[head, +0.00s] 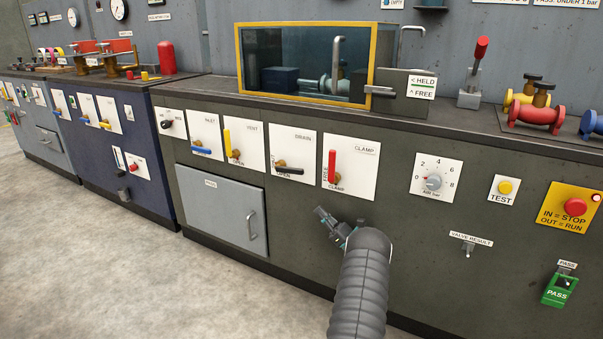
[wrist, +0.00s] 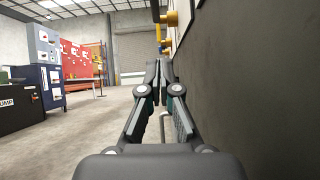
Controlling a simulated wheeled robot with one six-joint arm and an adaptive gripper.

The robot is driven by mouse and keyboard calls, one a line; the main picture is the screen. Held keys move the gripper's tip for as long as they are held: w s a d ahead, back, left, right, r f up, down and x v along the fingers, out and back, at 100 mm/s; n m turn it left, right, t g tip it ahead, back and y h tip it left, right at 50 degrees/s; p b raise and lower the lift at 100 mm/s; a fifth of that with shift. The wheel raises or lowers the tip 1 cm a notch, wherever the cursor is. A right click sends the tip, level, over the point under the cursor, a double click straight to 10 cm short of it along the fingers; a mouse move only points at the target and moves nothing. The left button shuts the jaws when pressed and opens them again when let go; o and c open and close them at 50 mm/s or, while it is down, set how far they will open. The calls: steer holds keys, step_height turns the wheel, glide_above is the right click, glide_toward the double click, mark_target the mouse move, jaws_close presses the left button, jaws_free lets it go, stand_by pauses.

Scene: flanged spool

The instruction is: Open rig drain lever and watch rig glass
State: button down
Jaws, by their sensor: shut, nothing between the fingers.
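The drain lever (head: 292,169) is a black handle on a brass hub, on a white DRAIN panel on the rig front. It lies roughly level, pointing right, just above the word OPEN. The rig glass (head: 300,88) is a yellow-framed window on the bench top; inside show pale pipework and a dark blue block. I cannot make out a liquid level. My gripper (head: 320,212) is shut and empty, below and right of the drain lever, in front of the cabinet and apart from the lever. In the wrist view my gripper (wrist: 159,75) has its fingertips together.
A red clamp lever (head: 332,166) stands upright right of the drain lever. A yellow vent lever (head: 227,141) and a blue inlet lever (head: 201,150) are to the left. A grey door with a handle (head: 252,225) is below. The floor (head: 120,270) in front is clear.

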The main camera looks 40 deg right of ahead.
steer(key=shift+s+r+n+y, duration=0.1)
steer(key=shift+n+y, duration=0.2)
steer(key=shift+n, duration=0.1)
steer(key=p, duration=0.2)
glide_toward(293, 173)
steer(key=shift+w+d+f+x, duration=0.15)
steer(key=shift+x, duration=0.9)
steer(key=shift+w+d+f+x, duration=0.1)
steer(key=shift+w+f+x, duration=0.05)
steer(key=shift+x, duration=0.85)
steer(key=shift+w+d+f+x, duration=0.15)
steer(key=shift+w+x, duration=0.05)
steer(key=shift+x, duration=0.85)
steer(key=shift+d, duration=0.1)
